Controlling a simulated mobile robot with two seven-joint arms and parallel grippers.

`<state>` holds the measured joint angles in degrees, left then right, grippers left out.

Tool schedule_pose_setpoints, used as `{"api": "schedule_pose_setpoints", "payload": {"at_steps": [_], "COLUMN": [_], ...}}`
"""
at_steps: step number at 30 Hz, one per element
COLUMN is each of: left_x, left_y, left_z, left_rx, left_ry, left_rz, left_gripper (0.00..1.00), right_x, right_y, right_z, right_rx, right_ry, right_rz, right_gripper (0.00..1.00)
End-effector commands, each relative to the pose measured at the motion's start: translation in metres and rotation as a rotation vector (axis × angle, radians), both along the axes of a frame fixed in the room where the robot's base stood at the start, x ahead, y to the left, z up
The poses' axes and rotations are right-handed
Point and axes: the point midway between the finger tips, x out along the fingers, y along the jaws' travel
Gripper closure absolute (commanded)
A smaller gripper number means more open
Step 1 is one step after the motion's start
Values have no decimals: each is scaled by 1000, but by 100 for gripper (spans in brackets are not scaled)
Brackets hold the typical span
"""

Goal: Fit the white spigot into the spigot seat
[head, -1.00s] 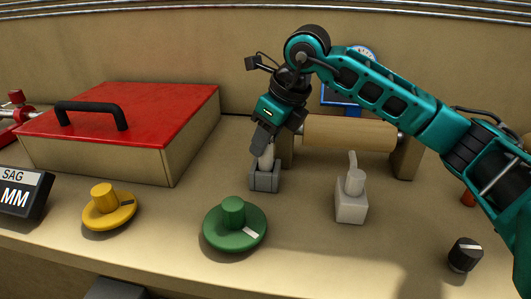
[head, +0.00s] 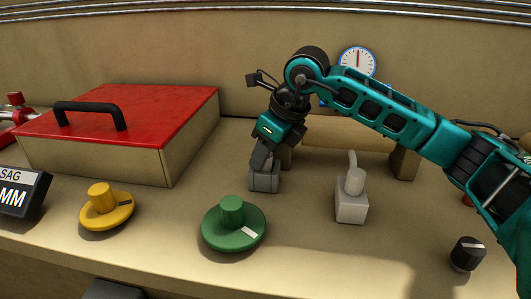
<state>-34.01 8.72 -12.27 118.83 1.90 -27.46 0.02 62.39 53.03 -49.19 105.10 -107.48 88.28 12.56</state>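The spigot seat (head: 264,182) is a small grey block on the bench, left of the middle supports. My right gripper (head: 260,163) points down, with its dark fingers right at the top of the seat. The white spigot is hidden now behind the fingers and the seat wall. A second ago it showed as a white upright piece at the fingertips. The fingers look closed around it, but how deep it sits in the seat cannot be seen. My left gripper is out of view.
A green knob (head: 234,228) stands close in front of the seat, a yellow knob (head: 106,208) further left. A light grey block with a lever (head: 352,205) stands to the right. A red-lidded box (head: 130,115) is at the left, a wooden roller (head: 345,132) behind, a black knob (head: 466,254) front right.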

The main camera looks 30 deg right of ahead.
Motion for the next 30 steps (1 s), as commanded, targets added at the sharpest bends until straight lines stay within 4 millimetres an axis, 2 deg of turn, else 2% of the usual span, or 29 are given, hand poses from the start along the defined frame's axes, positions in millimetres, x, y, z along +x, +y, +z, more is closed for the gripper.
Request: {"api": "schedule_pose_setpoints", "payload": {"at_steps": [1, 7, 20, 25, 26, 30], "left_x": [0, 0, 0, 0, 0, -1], "left_y": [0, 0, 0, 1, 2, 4], "left_z": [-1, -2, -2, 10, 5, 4], "left_rx": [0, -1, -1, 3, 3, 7], "left_ry": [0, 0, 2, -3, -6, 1], "left_rz": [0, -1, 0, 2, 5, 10], "left_gripper": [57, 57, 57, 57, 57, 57], "right_x": [-4, -4, -5, -6, -8, -17], "right_y": [1, 2, 5, 5, 3, -5], "right_z": [-14, -14, -12, 5, 9, 41], "right_rx": [-8, -6, -2, -3, -3, -5], "right_ry": [31, 34, 35, 33, 31, 23], "right_rz": [2, 3, 12, 14, 13, 8], "right_gripper": [58, 40, 40, 40, 40, 40]}}
